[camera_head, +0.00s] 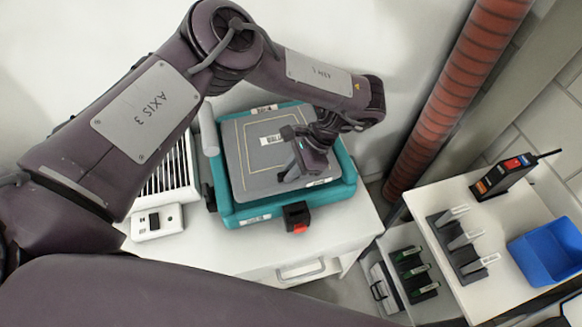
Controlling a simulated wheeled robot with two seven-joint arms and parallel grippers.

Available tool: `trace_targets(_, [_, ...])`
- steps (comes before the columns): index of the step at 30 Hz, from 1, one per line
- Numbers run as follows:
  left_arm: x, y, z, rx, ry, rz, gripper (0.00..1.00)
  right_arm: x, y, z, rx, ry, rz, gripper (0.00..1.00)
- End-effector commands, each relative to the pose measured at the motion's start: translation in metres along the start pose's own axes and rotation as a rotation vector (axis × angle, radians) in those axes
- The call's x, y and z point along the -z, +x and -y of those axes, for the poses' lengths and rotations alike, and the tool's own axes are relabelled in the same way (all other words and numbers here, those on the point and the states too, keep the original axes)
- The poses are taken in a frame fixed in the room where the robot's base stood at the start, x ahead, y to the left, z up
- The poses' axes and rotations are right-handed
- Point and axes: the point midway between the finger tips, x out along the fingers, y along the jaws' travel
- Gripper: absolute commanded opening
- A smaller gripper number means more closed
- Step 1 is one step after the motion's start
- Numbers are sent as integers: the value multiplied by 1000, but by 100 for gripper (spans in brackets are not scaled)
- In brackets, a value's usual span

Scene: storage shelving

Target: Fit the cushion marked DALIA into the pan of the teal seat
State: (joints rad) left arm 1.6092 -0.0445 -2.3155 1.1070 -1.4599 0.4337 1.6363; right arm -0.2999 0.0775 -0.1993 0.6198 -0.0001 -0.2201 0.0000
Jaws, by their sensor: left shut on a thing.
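The teal seat (346,187) rests on a white cabinet top in the middle of the view. A grey cushion (240,178) with a thin yellow outline and a white label lies within the teal rim. The label's lettering is too small to read, and I cannot tell whether the cushion is fully down in the pan. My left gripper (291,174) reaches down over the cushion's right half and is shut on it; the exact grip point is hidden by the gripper. My right gripper is not in view.
A white slatted unit (176,170) and a small white box (157,222) stand left of the seat. A black block with a red part (298,217) sits at its front edge. A ribbed red column (450,105) rises to the right, before shelves with a blue bin (548,252).

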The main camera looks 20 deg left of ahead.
Motion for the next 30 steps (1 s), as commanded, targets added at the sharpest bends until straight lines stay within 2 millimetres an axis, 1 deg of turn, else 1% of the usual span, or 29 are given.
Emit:
trace_targets(3, [0, 0, 0, -1, 0, 1, 0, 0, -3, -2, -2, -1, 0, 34])
trace_targets(17, [0, 1, 0, 0, 0, 0, 0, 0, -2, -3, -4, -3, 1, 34])
trace_targets(30, [7, 12, 0, 0, 0, 0, 0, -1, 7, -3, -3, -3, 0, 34])
